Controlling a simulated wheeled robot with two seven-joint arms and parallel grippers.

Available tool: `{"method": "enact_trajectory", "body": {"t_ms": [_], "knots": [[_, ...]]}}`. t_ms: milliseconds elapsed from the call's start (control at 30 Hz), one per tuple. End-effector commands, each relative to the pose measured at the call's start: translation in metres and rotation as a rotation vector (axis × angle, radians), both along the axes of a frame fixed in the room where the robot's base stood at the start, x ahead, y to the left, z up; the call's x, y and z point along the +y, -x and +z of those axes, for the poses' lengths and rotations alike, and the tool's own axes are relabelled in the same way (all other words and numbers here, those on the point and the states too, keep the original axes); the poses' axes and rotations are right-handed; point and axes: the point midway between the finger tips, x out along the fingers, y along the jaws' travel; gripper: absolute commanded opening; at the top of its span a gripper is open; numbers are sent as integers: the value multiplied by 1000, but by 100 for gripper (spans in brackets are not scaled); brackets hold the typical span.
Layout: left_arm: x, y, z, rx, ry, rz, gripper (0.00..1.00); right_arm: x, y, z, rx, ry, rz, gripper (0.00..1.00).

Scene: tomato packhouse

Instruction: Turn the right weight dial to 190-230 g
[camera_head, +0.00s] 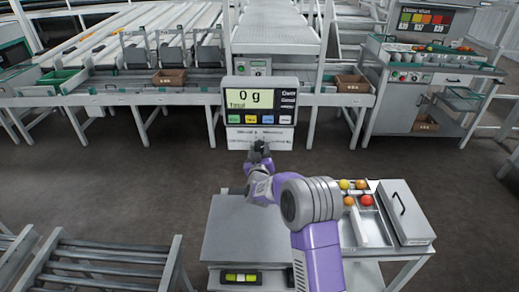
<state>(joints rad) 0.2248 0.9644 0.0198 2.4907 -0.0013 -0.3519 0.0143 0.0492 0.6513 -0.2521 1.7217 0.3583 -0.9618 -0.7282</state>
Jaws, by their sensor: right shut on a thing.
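The scale display (261,100) stands upright in the middle of the head view and reads 0 g. Under it is a white panel (240,133) with small print that is too small to read. My right gripper (260,147) is at the lower part of this panel, seen from behind. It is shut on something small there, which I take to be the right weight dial. The gripper hides the dial, so its setting cannot be seen. My left gripper is not in view.
My right arm reaches over a grey scale platform (228,240). To its right is a tray (375,228) with several tomatoes and a grey case (405,212) with a handle. A roller conveyor (95,262) is at lower left. Grading lines stand behind.

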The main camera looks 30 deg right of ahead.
Motion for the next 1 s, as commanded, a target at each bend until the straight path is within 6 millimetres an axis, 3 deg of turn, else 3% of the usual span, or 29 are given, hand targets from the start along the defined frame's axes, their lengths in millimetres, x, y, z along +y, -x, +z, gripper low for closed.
{"method": "enact_trajectory", "body": {"t_ms": [1000], "knots": [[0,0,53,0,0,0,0,-1,1,3,506,827,0,17]]}}
